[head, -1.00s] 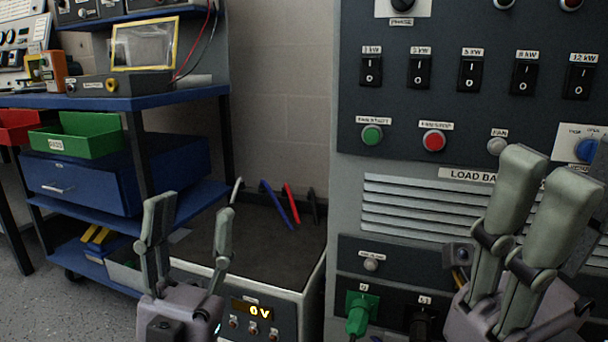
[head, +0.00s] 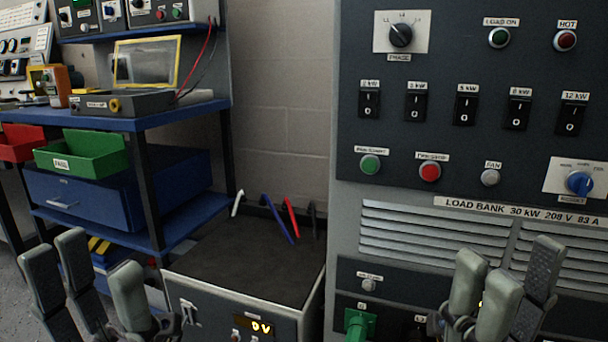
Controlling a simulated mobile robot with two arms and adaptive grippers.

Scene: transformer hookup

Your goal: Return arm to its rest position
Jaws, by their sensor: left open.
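My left gripper (head: 92,285) is low at the left, with its grey fingers pointing up and spread apart. It is open and empty, in front of the blue shelf cart and to the left of the grey box with the lit display. My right gripper (head: 512,288) is low at the right, in front of the load bank's vents. Its fingers point up with a gap between them, and nothing shows in it. Both gripper bases are cut off or hidden at the bottom edge.
The load bank panel (head: 350,190) fills the right, with a green plug (head: 357,322) low on it. A dark-topped box (head: 240,262) with several coloured leads behind it stands at centre. The blue cart (head: 180,115) holds a green bin (head: 85,155).

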